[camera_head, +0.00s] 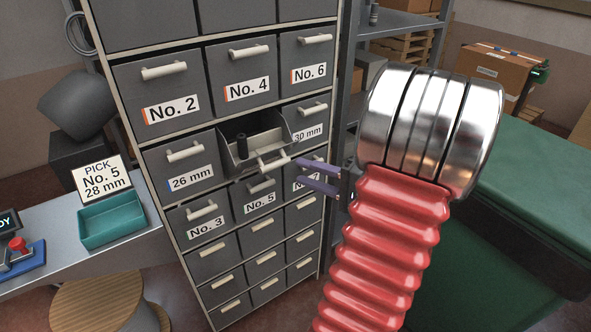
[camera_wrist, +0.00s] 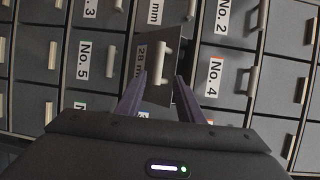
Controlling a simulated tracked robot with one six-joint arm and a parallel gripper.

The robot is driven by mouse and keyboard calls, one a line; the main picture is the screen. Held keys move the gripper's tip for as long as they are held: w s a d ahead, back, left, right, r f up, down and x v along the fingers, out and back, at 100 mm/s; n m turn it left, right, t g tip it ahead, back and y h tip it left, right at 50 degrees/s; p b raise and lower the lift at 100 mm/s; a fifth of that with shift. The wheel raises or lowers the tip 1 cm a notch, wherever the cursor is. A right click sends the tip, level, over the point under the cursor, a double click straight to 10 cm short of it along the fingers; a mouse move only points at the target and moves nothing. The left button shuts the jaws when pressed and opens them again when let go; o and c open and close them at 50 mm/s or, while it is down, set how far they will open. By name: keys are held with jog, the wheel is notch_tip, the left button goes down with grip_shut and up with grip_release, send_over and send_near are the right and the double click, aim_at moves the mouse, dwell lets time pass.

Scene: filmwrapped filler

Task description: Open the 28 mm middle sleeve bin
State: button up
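The 28 mm middle sleeve bin (camera_head: 270,143) is pulled out of the grey cabinet, between the 26 mm and 30 mm bins. Its inside shows, with a dark cylinder (camera_head: 242,146) standing in it. In the wrist view the bin front (camera_wrist: 147,88) carries a "28 mm" label and a pale bar handle (camera_wrist: 159,62). My gripper (camera_head: 298,172) has two purple fingers spread apart, just right of the handle in the head view. In the wrist view my gripper (camera_wrist: 160,80) has one finger on each side of the handle's near end. The fingers look open; contact with the handle cannot be told.
Closed drawers surround the bin, including No. 4 (camera_head: 247,86) above and No. 5 (camera_head: 259,198) below. A sign reading "PICK No. 5 28 mm" (camera_head: 102,178) and a teal tray (camera_head: 113,219) stand on the left bench. My red ribbed arm fills the right foreground.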

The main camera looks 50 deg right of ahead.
jog(key=shift+s+d+r, duration=0.1)
jog(key=shift+s+d, duration=0.05)
jog(key=shift+s, duration=1)
jog(key=shift+s+d+r, duration=0.1)
jog(key=shift+s, duration=1)
jog(key=shift+c, duration=0.3)
